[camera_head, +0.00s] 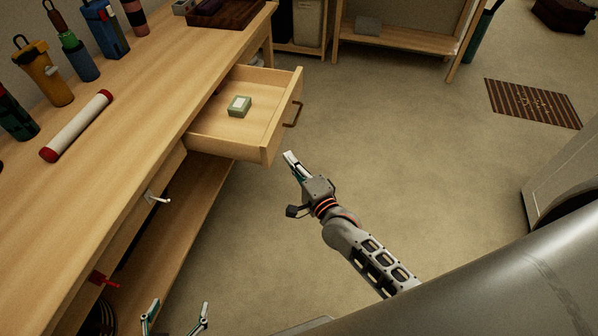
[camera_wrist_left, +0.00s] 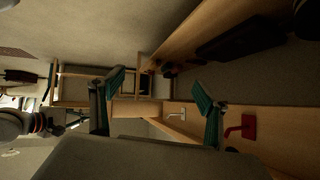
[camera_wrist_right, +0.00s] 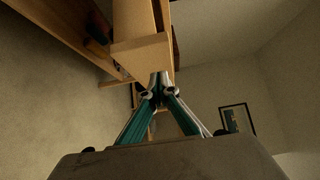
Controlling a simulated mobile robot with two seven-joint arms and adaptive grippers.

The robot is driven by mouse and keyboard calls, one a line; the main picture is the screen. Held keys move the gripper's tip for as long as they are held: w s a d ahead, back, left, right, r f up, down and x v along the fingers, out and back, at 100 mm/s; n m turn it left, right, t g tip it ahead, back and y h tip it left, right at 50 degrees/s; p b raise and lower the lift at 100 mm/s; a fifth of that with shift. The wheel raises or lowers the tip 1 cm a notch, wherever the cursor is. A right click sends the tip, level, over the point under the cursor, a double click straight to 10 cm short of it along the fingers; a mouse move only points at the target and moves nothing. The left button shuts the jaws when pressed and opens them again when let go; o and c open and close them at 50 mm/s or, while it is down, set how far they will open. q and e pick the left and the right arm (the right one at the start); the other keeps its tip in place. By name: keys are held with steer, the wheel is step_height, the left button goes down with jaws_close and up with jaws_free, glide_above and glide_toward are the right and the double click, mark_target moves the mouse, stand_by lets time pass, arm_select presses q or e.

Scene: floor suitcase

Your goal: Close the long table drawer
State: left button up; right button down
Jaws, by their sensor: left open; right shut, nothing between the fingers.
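The long wooden table (camera_head: 120,95) runs along the left in the head view. Its drawer (camera_head: 265,137) is pulled out, with a brown handle (camera_head: 293,113) on its front and a small green box (camera_head: 239,106) inside. My right gripper (camera_head: 289,155) is shut and empty, just in front of the drawer's near corner, with a small gap. In the right wrist view the drawer (camera_wrist_right: 140,55) is just beyond the shut fingertips (camera_wrist_right: 159,75). My left gripper (camera_head: 176,312) is open and empty at the bottom edge, beside the table; its spread fingers show in the left wrist view (camera_wrist_left: 160,95).
Bottles and a white tube with red ends (camera_head: 76,126) stand or lie on the tabletop. A striped mat (camera_head: 533,103) lies at right. The floor between is clear.

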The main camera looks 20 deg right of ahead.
mark_target(270, 147)
arm_select(q)
steer(key=shift+w+a, duration=0.25)
steer(key=shift+w, duration=0.15)
arm_select(e)
steer(key=shift+w+a, duration=1.35)
steer(key=shift+a, duration=0.3)
arm_select(q)
steer(key=shift+s, duration=0.2)
